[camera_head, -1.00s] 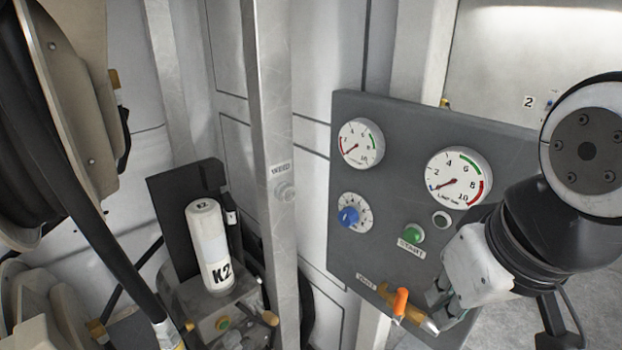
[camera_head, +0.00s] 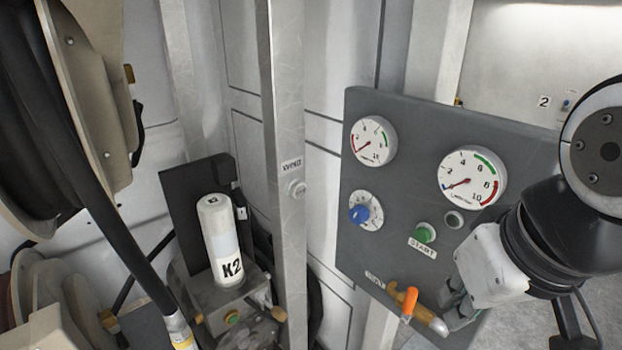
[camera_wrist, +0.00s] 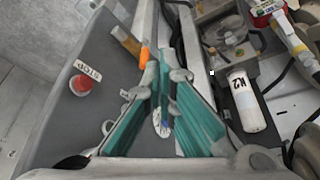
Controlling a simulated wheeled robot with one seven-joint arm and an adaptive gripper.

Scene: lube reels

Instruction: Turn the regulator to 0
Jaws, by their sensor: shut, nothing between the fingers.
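The regulator is a blue knob (camera_head: 365,212) on a white numbered dial on the left side of the grey panel (camera_head: 390,250). Its exact setting is too small to read. My gripper (camera_head: 452,310) is at the panel's lower right, below and right of the knob, near the orange-handled valve (camera_head: 409,302). It is shut and empty, apart from the knob. In the wrist view, the teal-padded fingers of my gripper (camera_wrist: 167,65) reach past the white dial (camera_wrist: 157,120), which shows partly between them; the fingers hide some of it.
Two gauges (camera_head: 372,141) (camera_head: 472,177) sit above the knob. A green START button (camera_head: 425,232) is right of it, and a red STOP button (camera_wrist: 80,85) shows in the wrist view. A metal post (camera_head: 288,120) and a K2 cylinder (camera_head: 219,240) stand left of the panel.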

